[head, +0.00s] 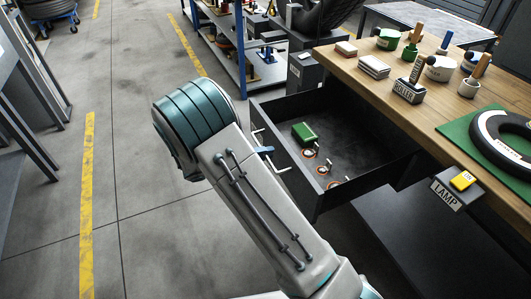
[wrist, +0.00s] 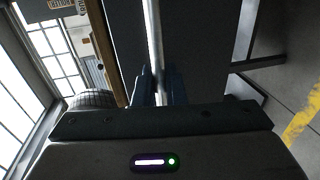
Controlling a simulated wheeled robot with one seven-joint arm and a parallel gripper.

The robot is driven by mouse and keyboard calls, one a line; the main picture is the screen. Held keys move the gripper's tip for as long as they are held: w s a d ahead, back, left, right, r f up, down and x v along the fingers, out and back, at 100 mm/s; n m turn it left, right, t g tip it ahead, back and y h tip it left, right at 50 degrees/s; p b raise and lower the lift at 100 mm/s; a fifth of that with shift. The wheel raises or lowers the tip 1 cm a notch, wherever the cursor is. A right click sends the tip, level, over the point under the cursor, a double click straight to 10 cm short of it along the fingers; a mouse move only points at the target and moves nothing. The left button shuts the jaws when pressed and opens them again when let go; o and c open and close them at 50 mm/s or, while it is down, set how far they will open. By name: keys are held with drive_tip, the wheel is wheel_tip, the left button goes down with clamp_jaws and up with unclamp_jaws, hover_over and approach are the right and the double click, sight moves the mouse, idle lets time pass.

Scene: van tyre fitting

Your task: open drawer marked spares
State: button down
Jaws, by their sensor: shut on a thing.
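A dark drawer (head: 306,196) under the wooden bench stands pulled well out, with its inside showing. A green box (head: 304,133) and several small ring-shaped parts (head: 324,170) lie in it. Its pale bar handle (head: 281,167) runs along the outer face. My gripper (head: 265,150) is at the handle, partly hidden by my arm. In the wrist view, the dark blue fingers (wrist: 157,88) are shut on the handle bar (wrist: 153,45), in front of the dark drawer face (wrist: 205,45). I cannot read any marking on this drawer front.
The wooden bench top (head: 440,102) carries tins, a roller block (head: 408,91), a green mat and a tyre (head: 500,137). A lamp switch box (head: 457,187) sticks out at its edge. A blue-framed rack (head: 228,62) stands behind. The floor at left (head: 140,235) is clear.

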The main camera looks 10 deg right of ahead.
drive_tip(key=c, duration=1.6)
unclamp_jaws()
drive_tip(key=v, duration=1.3)
drive_tip(key=shift+s+a+p, duration=0.2)
drive_tip(key=shift+a+p, duration=0.1)
drive_tip(key=shift+a, duration=0.1)
drive_tip(key=s+d+r+m+g+y+p, duration=0.1)
drive_tip(key=s+d+r+g+y+p, duration=0.25)
drive_tip(key=d+r, duration=0.45)
drive_tip(key=s+d+r+y+p, duration=0.3)
drive_tip(key=s+r+y+p, duration=0.1)
drive_tip(key=s+r, duration=0.1)
drive_tip(key=s+d+r+m+t+y+p, duration=0.1)
drive_tip(key=s+d+r+y+p, duration=0.2)
drive_tip(key=s+r, duration=0.3)
drive_tip(key=s+d+r+m+t+y+p, duration=0.1)
drive_tip(key=s+d+r+y+p, duration=0.3)
drive_tip(key=r, duration=0.4)
drive_tip(key=shift+s+d+y+p, duration=0.15)
drive_tip(key=shift+s+y+p, duration=0.2)
drive_tip(key=shift+s, duration=0.5)
